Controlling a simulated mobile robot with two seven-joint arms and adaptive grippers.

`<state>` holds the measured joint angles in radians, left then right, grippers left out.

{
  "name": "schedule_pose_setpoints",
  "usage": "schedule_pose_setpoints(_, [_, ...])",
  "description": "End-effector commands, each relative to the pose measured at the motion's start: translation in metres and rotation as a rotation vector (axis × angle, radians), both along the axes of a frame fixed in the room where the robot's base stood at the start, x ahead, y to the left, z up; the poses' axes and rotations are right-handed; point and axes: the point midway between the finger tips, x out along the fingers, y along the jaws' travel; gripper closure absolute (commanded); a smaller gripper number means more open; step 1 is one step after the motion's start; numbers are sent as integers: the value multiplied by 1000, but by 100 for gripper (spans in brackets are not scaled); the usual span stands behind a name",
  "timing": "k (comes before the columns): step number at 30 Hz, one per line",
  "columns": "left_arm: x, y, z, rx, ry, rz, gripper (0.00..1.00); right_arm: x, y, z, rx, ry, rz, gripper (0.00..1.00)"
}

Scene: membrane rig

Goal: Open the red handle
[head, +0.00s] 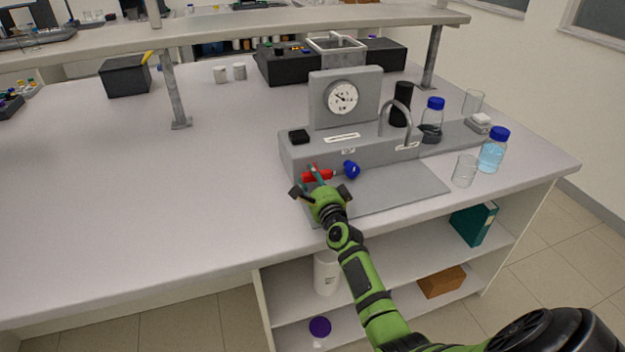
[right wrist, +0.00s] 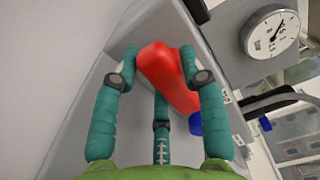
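The red handle (head: 318,174) is on the front of the grey membrane rig (head: 298,158), left of a blue knob (head: 351,170). My right gripper (head: 322,186) is at the handle in the head view and covers part of it. In the right wrist view the red handle (right wrist: 168,76) lies between the teal fingers of my right gripper (right wrist: 158,72). The fingers stand spread on both sides of it, and I cannot tell whether they touch it. The blue knob (right wrist: 196,124) shows behind the handle. My left gripper is not in view.
A round gauge (head: 342,97) stands on the rig. Blue-capped bottles (head: 493,152) and a glass beaker (head: 464,171) stand to the right. A shelf post (head: 175,95) rises at the left. The bench top (head: 150,200) left of the rig is clear.

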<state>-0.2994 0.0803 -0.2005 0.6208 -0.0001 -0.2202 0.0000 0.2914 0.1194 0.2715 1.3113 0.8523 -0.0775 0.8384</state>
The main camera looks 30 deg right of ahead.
Motion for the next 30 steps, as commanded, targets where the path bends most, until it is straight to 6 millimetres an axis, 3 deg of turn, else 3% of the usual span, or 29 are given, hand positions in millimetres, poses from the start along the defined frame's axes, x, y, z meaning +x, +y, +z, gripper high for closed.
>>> schedule_pose_setpoints(11, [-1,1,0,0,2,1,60,0,0,0,2,-1,0,35])
schedule_pose_setpoints(16, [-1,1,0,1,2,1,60,-10,4,-1,4,0,2,35])
schedule_pose_setpoints(30, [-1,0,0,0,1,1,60,-94,22,0,0,0,-1,35])
